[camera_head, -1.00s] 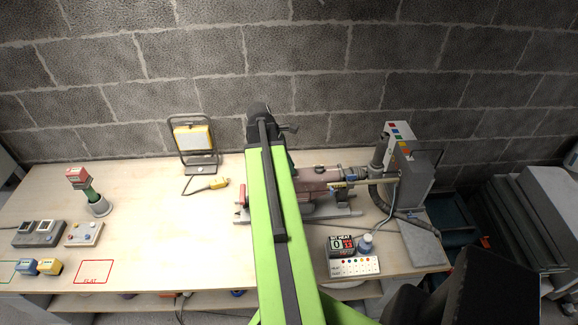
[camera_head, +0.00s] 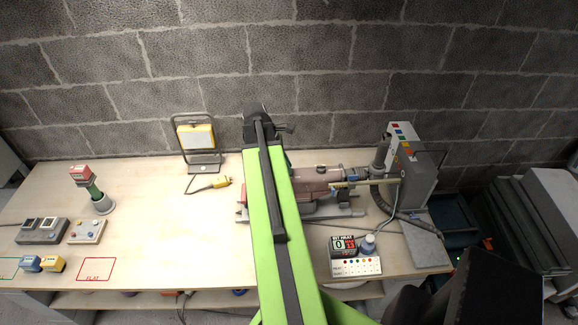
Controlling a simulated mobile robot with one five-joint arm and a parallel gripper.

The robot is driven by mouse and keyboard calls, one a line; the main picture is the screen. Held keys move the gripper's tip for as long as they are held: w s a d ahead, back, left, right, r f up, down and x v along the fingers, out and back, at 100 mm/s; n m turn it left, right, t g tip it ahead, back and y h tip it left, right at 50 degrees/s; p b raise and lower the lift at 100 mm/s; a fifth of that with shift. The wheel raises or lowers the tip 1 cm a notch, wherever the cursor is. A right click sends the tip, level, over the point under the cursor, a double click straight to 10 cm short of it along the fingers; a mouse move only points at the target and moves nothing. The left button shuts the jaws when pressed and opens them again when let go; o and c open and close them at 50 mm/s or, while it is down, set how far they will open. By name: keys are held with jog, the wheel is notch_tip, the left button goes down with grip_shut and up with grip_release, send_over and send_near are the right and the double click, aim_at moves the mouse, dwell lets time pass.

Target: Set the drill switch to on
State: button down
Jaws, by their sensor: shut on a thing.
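The drill (camera_head: 318,176) is a pinkish-red and grey machine lying on its side on a grey stand (camera_head: 335,212), right of my green arm. Its left part is hidden behind the arm, and I cannot make out its switch or the switch's setting. My arm runs up the middle to a dark joint near the wall. My gripper is hidden behind the arm, so its fingers and anything between them do not show.
A work lamp (camera_head: 196,136) stands at the back, with a yellow plug (camera_head: 221,182) beside it. A heat readout (camera_head: 343,246) stands at the front right. Grey control boxes (camera_head: 42,230) and a red-topped device (camera_head: 81,175) are at left. The middle-left bench (camera_head: 165,225) is clear.

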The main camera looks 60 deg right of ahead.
jog(key=c, duration=1.3)
grip_release()
jog(key=p+v, duration=1.6)
jog(key=v, duration=0.1)
jog(key=shift+r, duration=0.2)
